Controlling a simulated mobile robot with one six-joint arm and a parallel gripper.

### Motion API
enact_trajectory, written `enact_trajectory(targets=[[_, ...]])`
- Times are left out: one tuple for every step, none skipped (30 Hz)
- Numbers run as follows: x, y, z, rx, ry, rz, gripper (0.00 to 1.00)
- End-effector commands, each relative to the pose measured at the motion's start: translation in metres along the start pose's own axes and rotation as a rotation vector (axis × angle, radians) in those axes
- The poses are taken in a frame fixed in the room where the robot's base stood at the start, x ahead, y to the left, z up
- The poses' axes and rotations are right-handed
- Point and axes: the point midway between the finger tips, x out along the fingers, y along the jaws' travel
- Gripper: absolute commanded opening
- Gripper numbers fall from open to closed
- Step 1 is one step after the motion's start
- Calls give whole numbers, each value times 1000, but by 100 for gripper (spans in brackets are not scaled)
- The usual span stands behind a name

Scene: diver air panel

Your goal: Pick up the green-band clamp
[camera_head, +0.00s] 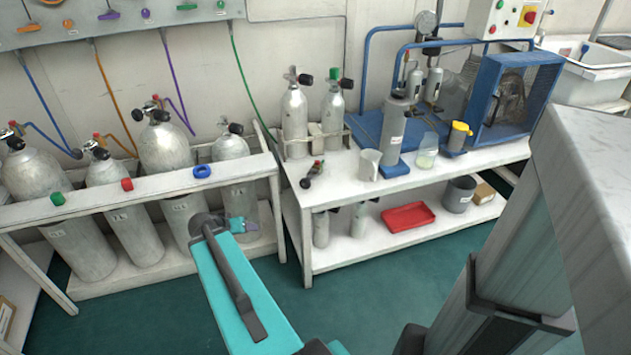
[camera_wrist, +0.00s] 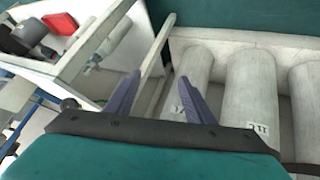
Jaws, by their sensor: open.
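A small green piece (camera_head: 57,198), which looks like the green-band clamp, sits on the white top rail of the cylinder rack at the far left. It is too small to make out its shape. My gripper (camera_head: 241,226) is in front of the rack's right end, well to the right of the green piece. In the wrist view, my gripper's two purple fingers (camera_wrist: 161,92) are apart with nothing between them. The green piece does not show clearly in the wrist view.
A red piece (camera_head: 127,184) and a blue ring (camera_head: 202,171) sit on the same rail. Large grey cylinders (camera_head: 165,150) stand behind it. A white bench (camera_head: 400,180) with bottles and a lower red tray (camera_head: 408,217) stands right. Green floor in front is clear.

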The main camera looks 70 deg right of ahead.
Motion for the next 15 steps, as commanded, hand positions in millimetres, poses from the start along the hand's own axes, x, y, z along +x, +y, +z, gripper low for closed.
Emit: enact_trajectory(targets=[[14,16,-14,51,37,19,48],[17,26,-24,80,60,30,48],[21,40,-38,116,91,44,48],[24,51,-47,145,113,55,48],[26,62,-57,172,137,66,48],[29,77,-69,207,169,80,48],[31,89,-78,234,191,91,48],[32,100,-86,260,215,101,48],[34,116,-97,292,245,115,48],[35,128,-105,315,267,125,48],[35,138,-111,337,287,135,48],[35,153,-120,363,314,146,48],[35,162,-126,380,333,153,48],[34,171,-131,396,349,161,48],[33,182,-137,415,369,170,48]])
